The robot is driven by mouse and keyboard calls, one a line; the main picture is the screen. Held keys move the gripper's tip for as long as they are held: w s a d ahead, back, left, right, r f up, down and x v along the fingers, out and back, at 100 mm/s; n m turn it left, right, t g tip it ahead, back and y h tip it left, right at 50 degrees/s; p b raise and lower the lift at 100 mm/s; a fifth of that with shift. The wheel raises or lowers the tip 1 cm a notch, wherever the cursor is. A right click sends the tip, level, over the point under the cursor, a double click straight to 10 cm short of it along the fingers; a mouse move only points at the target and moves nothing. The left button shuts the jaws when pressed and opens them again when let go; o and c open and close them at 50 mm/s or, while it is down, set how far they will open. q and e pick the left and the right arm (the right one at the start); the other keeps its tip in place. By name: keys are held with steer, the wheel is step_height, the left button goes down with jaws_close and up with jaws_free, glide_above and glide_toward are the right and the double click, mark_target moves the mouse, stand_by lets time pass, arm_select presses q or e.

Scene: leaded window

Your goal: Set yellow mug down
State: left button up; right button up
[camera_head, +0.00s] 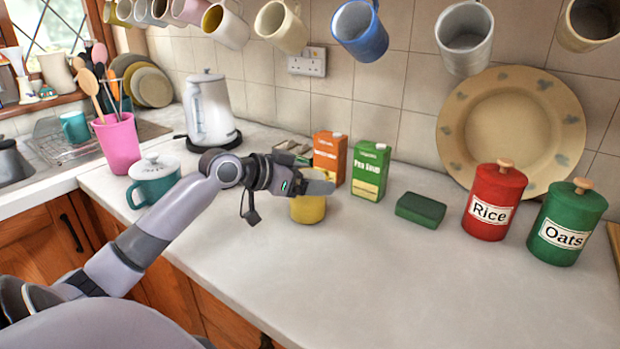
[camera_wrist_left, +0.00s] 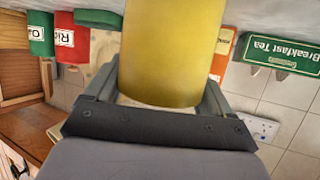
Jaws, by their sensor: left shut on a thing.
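The yellow mug (camera_head: 308,209) is upright at the worktop (camera_head: 330,275), in front of the orange carton. In the head view I cannot tell whether its base touches the surface. My left gripper (camera_head: 318,187) is shut on the mug near its top, and the fingers hide its rim. In the left wrist view the yellow mug (camera_wrist_left: 172,50) fills the space between the two fingers of the left gripper (camera_wrist_left: 160,95). That view is upside down. My right gripper is not in view.
An orange carton (camera_head: 329,158), a green soup carton (camera_head: 370,171) and a green block (camera_head: 420,210) stand behind and right. A red Rice canister (camera_head: 493,203) and green Oats canister (camera_head: 566,224) are further right. The front worktop is clear.

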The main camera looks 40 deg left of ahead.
arm_select(q)
steer(key=o, duration=1.1)
steer(key=shift+f, duration=0.1)
steer(key=shift+s, duration=0.1)
